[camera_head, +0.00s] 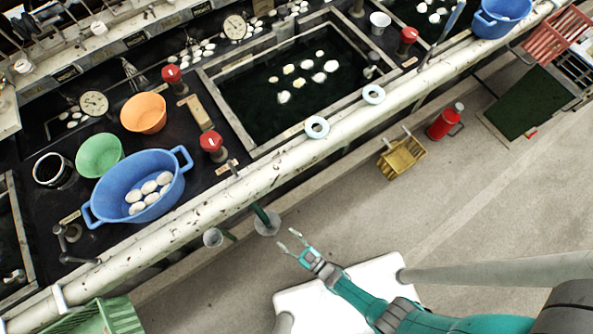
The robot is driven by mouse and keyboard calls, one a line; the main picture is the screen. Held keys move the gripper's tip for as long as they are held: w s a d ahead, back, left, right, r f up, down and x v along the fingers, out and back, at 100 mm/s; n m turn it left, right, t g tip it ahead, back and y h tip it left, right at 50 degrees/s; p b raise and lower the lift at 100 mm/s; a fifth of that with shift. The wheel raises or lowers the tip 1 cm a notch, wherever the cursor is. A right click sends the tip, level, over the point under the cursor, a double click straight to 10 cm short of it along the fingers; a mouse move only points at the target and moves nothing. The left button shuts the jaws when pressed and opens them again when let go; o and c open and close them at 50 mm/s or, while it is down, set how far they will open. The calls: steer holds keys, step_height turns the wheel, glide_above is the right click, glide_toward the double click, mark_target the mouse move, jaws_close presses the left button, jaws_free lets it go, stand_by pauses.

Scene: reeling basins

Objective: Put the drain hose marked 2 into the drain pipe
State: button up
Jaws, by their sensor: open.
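My gripper (287,240) is open and empty, low in front of the basin bench, with its fingers pointing up and left. A short dark green hose (261,214) hangs below the long cream pipe, just up and left of my fingertips. Its lower end meets a grey round pipe mouth (267,227); I cannot tell whether it is inside or only in front. A second green hose piece (229,234) shows to the left, beside another grey round mouth (213,238). No number 2 is readable on either hose.
The long cream pipe (345,118) runs along the bench's front edge. A blue tub (170,199) of cocoons stands behind it. A yellow crate (402,160) and a red canister (445,123) stand on the floor. The floor right of my gripper is mostly clear.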

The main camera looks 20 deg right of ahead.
steer(key=shift+s+d, duration=0.1)
steer(key=s+d+r+m+h, duration=0.2)
steer(key=s+d+r+h, duration=0.1)
steer(key=s+d+r, duration=0.3)
steer(key=s+d+r+m+h, duration=0.1)
steer(key=s+d+r+h, duration=0.1)
steer(key=s+d+r, duration=0.45)
steer(key=s+d+r+m+h, duration=0.1)
steer(key=r+h, duration=0.1)
steer(key=r, duration=1.4)
steer(key=s+d+r+m+h, duration=0.1)
steer(key=d+r+m+h, duration=0.1)
steer(key=r, duration=1.4)
steer(key=shift+r+g, duration=0.2)
steer(key=shift+g, duration=0.1)
steer(key=shift+s+a, duration=0.1)
